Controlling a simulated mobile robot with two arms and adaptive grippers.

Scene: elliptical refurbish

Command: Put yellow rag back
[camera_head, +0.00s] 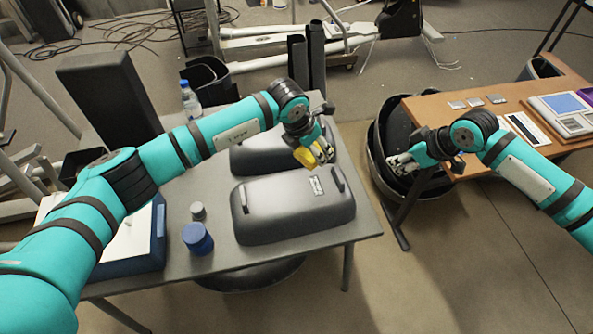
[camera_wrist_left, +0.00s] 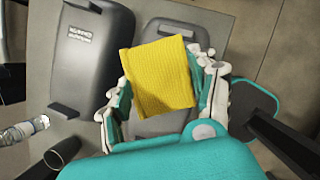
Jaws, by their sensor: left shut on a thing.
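The yellow rag (camera_head: 305,156) is in my left gripper (camera_head: 320,152), held above the grey table around the two dark grey cases. In the left wrist view the rag (camera_wrist_left: 160,75) is a flat, ribbed square between the fingers (camera_wrist_left: 165,100), which are shut on it. It hides part of a grey case (camera_wrist_left: 165,124) beneath. My right gripper (camera_head: 400,163) is empty beside the wooden desk's left edge. It is too small to tell whether its fingers are apart.
The near case (camera_head: 290,212) and far case (camera_head: 255,157) lie on the grey table (camera_head: 300,252). A dark bin (camera_head: 385,150) sits between table and wooden desk (camera_head: 440,105).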

